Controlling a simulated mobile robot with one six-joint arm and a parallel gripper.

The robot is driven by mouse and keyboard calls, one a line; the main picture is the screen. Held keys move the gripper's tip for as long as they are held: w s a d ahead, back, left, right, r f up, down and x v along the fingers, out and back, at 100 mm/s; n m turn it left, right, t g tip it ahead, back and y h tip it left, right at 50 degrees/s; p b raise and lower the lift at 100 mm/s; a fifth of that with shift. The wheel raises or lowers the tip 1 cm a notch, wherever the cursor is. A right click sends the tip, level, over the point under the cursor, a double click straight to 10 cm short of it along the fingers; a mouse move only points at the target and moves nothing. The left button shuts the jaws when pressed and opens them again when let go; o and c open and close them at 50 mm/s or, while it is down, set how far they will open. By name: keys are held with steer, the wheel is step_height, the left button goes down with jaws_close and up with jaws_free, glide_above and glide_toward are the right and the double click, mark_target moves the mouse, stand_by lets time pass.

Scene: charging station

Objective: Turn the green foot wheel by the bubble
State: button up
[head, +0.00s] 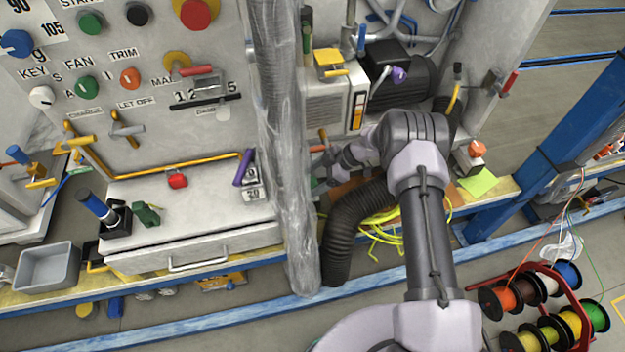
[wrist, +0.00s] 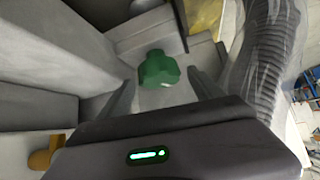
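The green foot wheel (wrist: 159,69) is a small lobed knob in the middle of the wrist view, in a grey recess. My gripper (wrist: 162,90) is open, with one finger to the left of the wheel and one to the right. Neither finger visibly touches it, and nothing is held. In the head view my arm reaches in behind the wrapped column, and my gripper's fingertips are hard to make out there. I cannot make out a bubble level in either view.
A plastic-wrapped column (head: 287,150) stands just left of my arm. A black corrugated hose (head: 347,228) and yellow cable (head: 383,236) lie close by. A control panel (head: 140,75) fills the left. Wire spools (head: 550,310) stand at the lower right.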

steer(key=p+v, duration=0.5)
steer(key=v, duration=1.2)
steer(key=shift+d+r+p, duration=0.15)
steer(key=shift+d+p, duration=0.05)
steer(key=shift+p, duration=0.15)
